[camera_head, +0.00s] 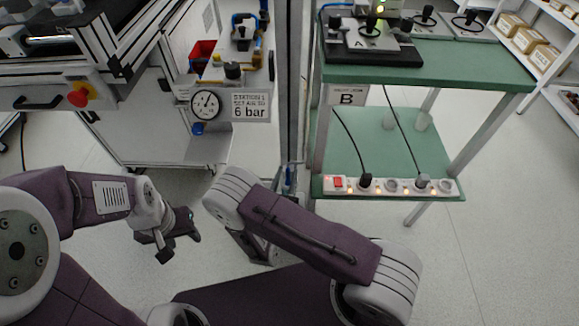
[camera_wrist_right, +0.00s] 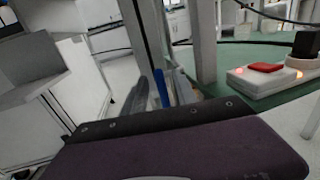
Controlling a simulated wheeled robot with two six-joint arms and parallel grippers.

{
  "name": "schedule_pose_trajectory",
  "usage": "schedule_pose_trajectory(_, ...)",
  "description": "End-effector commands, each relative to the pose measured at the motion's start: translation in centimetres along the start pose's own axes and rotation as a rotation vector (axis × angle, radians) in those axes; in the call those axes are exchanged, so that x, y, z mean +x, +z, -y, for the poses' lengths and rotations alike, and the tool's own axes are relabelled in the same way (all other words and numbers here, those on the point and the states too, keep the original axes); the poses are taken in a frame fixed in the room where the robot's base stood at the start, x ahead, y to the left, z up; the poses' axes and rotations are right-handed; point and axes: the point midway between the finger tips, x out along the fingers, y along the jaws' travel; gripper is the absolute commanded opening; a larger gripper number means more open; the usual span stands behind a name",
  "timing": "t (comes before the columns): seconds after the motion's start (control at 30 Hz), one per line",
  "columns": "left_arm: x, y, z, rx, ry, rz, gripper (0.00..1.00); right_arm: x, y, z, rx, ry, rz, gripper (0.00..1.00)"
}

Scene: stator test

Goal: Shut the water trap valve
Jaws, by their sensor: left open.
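A small blue part (camera_head: 198,129) hangs just below the round pressure gauge (camera_head: 205,104) at the station's front in the head view. It may be the water trap valve, but it is too small to read its position. Blue and black fittings (camera_head: 243,30) and a black knob (camera_head: 233,70) sit on the panel above. My left gripper (camera_head: 180,241) is open and empty, over the floor below and left of the gauge, apart from it.
A 6 bar sign (camera_head: 251,107) is beside the gauge. A metal post (camera_head: 291,90) stands between the station and the green table (camera_head: 440,65). A power strip (camera_head: 405,187) lies on the lower shelf; its red switch (camera_wrist_right: 265,67) shows in the right wrist view. Floor is free at right.

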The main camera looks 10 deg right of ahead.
Motion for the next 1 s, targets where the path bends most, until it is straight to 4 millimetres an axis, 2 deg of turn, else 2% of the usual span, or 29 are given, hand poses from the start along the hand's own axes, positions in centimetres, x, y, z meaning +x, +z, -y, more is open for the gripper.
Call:
schedule_pose_trajectory(0.03, 1.0, 0.1, 0.0, 0.000, 0.000, 0.000, 0.47, 1.1, -0.5, 0.1, 0.002, -0.007, 0.000, 0.34)
schedule_pose_trajectory(0.2, 1.9, 0.2, 0.0, 0.000, 0.000, 0.000, 0.47, 3.7, -0.3, 0.1, 0.002, -0.005, 0.000, 0.34)
schedule_pose_trajectory(0.33, 2.0, 0.2, 0.0, 0.000, 0.000, 0.000, 0.47, 4.4, -0.1, 0.1, 0.000, -0.003, -0.001, 0.34)
schedule_pose_trajectory(0.53, 1.9, 0.2, 0.0, 0.000, 0.000, 0.000, 0.47, 4.5, 0.0, 0.0, -0.001, -0.001, -0.001, 0.34)
schedule_pose_trajectory(0.57, 1.9, 0.2, 0.0, 0.000, 0.000, 0.000, 0.47, 4.5, 0.0, 0.0, -0.001, -0.001, -0.001, 0.31)
schedule_pose_trajectory(0.67, 1.9, 0.2, 0.0, 0.000, 0.000, 0.000, 0.47, 4.5, 0.0, 0.0, -0.001, -0.002, -0.001, 0.03)
schedule_pose_trajectory(0.7, 1.9, 0.2, 0.0, 0.000, 0.000, 0.000, 0.47, 4.5, 0.0, 0.0, -0.001, -0.002, -0.001, 0.00)
schedule_pose_trajectory(1.0, 1.9, 0.2, 0.0, 0.000, 0.000, 0.000, 0.47, 4.4, 0.0, 0.0, -0.001, -0.002, -0.001, 0.00)
